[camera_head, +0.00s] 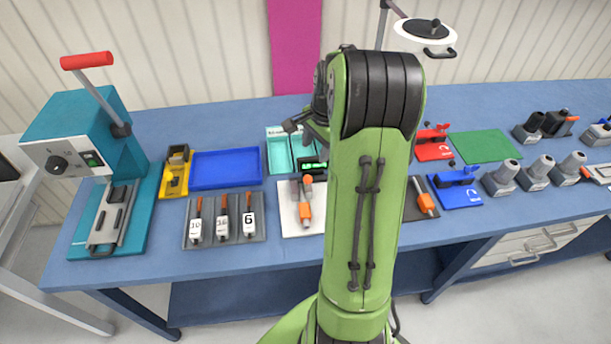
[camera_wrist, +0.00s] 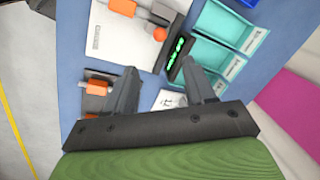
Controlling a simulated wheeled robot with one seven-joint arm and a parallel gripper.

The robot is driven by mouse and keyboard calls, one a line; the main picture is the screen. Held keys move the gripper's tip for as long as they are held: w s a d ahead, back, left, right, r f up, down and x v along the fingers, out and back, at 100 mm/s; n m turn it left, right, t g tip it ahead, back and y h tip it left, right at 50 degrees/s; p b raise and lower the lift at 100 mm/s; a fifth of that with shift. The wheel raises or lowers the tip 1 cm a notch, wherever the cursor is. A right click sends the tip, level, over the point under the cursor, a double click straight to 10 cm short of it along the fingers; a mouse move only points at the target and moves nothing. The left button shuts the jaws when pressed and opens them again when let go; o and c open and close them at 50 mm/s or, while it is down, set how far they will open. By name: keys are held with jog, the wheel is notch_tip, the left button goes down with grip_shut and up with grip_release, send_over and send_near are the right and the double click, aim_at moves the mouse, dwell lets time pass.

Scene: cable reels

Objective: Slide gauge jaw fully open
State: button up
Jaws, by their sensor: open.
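A gauge fixture on a white plate (camera_head: 291,219) stands near the front of the bench, partly hidden by my arm. It has a grey part and an orange handle (camera_head: 306,208). In the wrist view the white plate (camera_wrist: 112,45) carries an orange-handled part (camera_wrist: 122,7) and a round orange knob (camera_wrist: 160,34), at the top. A dark box with green digits (camera_wrist: 176,52) lies beside the plate. I cannot make out how far the jaw is open. My gripper (camera_wrist: 158,67) is open and empty, its fingers apart, below the knob in the wrist view.
Teal trays (camera_wrist: 222,32) lie right of the digit box. Another orange-handled tool (camera_head: 425,201) sits on a dark plate right of my arm. A rack with numbered tools (camera_head: 224,235), a blue tray (camera_head: 227,167) and a teal press (camera_head: 86,128) stand left. Bare blue bench shows in front.

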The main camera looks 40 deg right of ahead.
aim_at(309, 176)
jog(key=w+f, duration=0.1)
jog(key=f, duration=0.8)
jog(key=w+f, duration=0.1)
jog(key=f, duration=0.3)
jog(key=shift+w+d+f+b, duration=0.1)
jog(key=shift+w+f+b, duration=0.15)
jog(key=shift+w+b, duration=0.1)
jog(key=shift+c, duration=0.3)
grip_shut()
